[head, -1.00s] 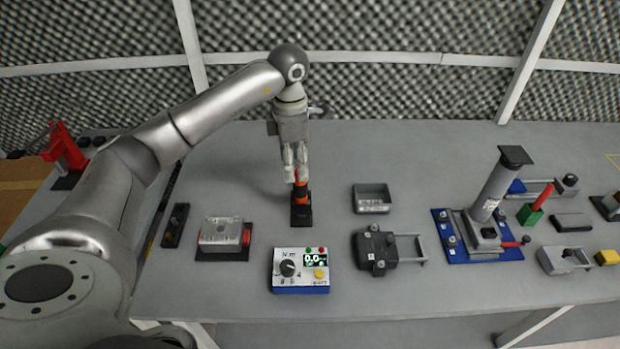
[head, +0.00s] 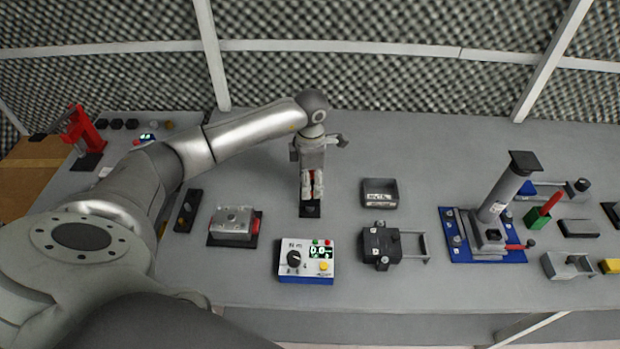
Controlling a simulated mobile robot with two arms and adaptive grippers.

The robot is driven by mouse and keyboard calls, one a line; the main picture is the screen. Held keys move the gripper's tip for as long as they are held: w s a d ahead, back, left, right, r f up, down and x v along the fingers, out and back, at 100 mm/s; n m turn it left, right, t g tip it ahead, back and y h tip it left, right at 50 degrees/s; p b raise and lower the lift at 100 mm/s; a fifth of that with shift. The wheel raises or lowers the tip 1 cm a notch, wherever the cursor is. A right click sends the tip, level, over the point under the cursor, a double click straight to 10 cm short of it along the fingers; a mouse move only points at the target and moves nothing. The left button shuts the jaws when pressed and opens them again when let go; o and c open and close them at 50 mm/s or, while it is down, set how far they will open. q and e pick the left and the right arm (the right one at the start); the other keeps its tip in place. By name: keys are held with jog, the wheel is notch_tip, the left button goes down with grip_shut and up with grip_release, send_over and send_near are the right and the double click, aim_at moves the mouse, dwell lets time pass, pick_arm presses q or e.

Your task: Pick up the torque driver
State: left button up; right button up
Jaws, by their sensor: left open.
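The torque driver (head: 312,177) is a small orange-red tool standing upright on a black base (head: 310,210). In the head view it is mostly hidden behind the fingers of my left gripper (head: 312,190). That gripper points down over the driver, with its fingers on either side of the orange part. It is open, and I cannot tell whether the fingers touch the driver. My right gripper is not in view.
A white and blue control box (head: 306,262) stands in front, with a grey metal block (head: 234,222) to the left. A press on a blue plate (head: 484,238) stands farther right.

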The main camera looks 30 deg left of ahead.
pick_arm(q)
jog(key=shift+f, duration=0.4)
jog(key=shift+w, duration=0.1)
jog(key=shift+c, duration=0.5)
jog(key=shift+r, duration=0.1)
jog(key=c, duration=1.1)
notch_tip(320, 180, up, 10)
jog(key=b, duration=0.3)
jog(key=shift+f, duration=0.2)
jog(key=shift+r+p, duration=0.3)
jog(key=shift+r, duration=0.4)
jog(key=shift+r+p, duration=2.5)
jog(key=shift+r, duration=1.5)
